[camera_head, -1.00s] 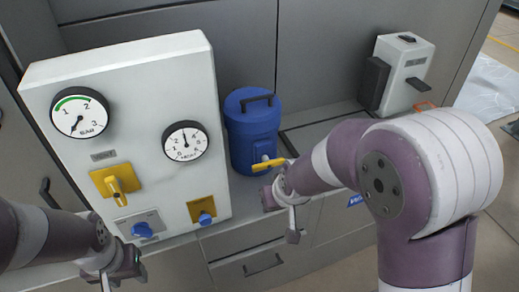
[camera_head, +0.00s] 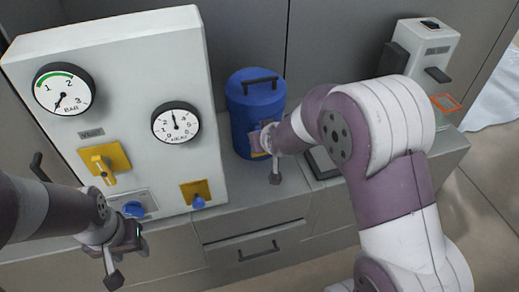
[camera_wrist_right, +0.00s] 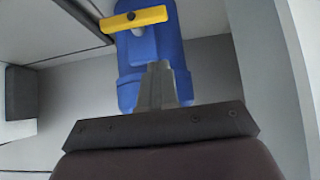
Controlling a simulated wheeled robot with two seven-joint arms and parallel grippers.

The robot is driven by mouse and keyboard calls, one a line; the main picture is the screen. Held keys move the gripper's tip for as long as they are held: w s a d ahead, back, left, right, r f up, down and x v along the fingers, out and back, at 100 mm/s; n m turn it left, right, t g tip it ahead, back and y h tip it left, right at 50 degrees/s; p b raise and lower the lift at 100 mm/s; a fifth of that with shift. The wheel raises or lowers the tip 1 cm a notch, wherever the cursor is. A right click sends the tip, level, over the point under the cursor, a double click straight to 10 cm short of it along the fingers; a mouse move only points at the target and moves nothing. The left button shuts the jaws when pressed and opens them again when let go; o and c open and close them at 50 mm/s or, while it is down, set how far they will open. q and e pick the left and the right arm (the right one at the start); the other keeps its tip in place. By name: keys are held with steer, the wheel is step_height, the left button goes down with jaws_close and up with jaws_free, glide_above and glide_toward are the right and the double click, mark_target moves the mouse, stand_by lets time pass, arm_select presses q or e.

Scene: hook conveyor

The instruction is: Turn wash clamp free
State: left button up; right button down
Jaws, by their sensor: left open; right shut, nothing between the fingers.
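A blue canister (camera_head: 256,92) with a dark top handle stands right of the panel. Its yellow bar handle (camera_wrist_right: 134,19) is on the canister's front and lies nearly level, slightly tilted, in the right wrist view. In the head view my right gripper (camera_head: 262,142) mostly covers this handle. In the right wrist view the right fingers (camera_wrist_right: 158,78) are shut and empty, below the bar and apart from it in the picture. My left gripper (camera_head: 136,240) is open and empty before the panel's lower edge.
The white panel (camera_head: 130,60) carries a BAR gauge (camera_head: 63,89), a HEAT gauge (camera_head: 176,123), a blue knob (camera_head: 133,209) and a yellow plate with a blue knob (camera_head: 197,201). A white device (camera_head: 425,50) stands at the back right of the grey counter.

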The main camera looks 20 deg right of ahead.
steer(key=w+f, duration=0.3)
steer(key=f, duration=0.4)
steer(key=shift+w+f+p, duration=0.35)
steer(key=shift+f, duration=0.05)
steer(key=shift+a+h+p, duration=0.15)
steer(key=shift+h+p, duration=0.25)
steer(key=shift+p, duration=0.15)
